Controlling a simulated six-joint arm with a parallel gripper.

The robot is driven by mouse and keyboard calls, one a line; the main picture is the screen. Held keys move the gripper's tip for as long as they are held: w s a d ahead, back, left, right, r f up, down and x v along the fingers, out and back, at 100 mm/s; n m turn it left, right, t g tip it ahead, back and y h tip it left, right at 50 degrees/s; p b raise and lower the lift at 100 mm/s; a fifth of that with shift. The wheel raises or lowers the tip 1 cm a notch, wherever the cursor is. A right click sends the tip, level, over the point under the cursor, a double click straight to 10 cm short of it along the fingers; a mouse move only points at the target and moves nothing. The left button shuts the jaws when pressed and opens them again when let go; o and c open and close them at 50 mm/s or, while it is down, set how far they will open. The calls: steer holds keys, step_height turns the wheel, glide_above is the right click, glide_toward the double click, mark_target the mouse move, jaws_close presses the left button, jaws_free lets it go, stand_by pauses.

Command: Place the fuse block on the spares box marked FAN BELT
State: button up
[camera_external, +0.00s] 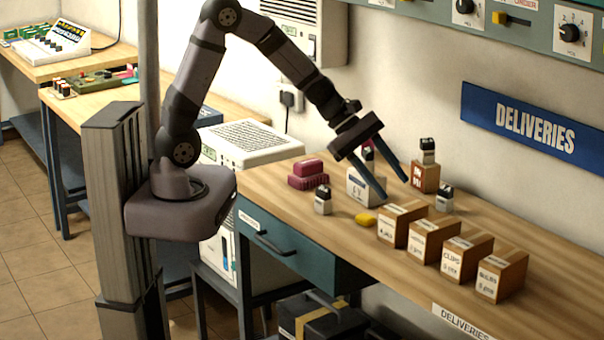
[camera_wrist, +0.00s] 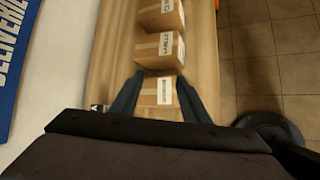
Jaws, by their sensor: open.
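My gripper (camera_external: 396,188) is open and empty, hanging over the bench beside the row of spares boxes. In the wrist view, a cardboard box with a white label (camera_wrist: 160,92) shows between its fingers. In the external view, the row includes a near-left box (camera_external: 401,222), a second box (camera_external: 431,240), a box reading CLIPS (camera_external: 466,257) and one reading BULBS (camera_external: 500,277). I cannot read FAN BELT on any. I cannot tell which piece is the fuse block; small black-topped pale blocks stand at the left (camera_external: 323,203) and behind the row (camera_external: 445,200).
A yellow piece (camera_external: 365,219) lies left of the row. A pale labelled holder (camera_external: 362,188), dark red blocks (camera_external: 309,176) and a brown box (camera_external: 425,178) with a black-topped block on it stand further back. The wall carries a DELIVERIES sign (camera_external: 535,122).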

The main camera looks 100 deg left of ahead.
steer(key=s+d+f+m+g+h, duration=0.1)
steer(key=s+d+f+m+g, duration=0.15)
steer(key=s+d+m, duration=0.35)
steer(key=s+d+f+m+g, duration=0.1)
steer(key=s+d+m+g, duration=0.2)
steer(key=s+d+m, duration=0.4)
steer(key=s+d+f+m+g+y, duration=0.1)
steer(key=s+f+m+g+y, duration=0.1)
steer(key=s+m, duration=0.7)
steer(key=shift+d+m+g+y, duration=0.2)
steer(key=shift+m+g+y, duration=0.15)
steer(key=shift+m+y, duration=0.55)
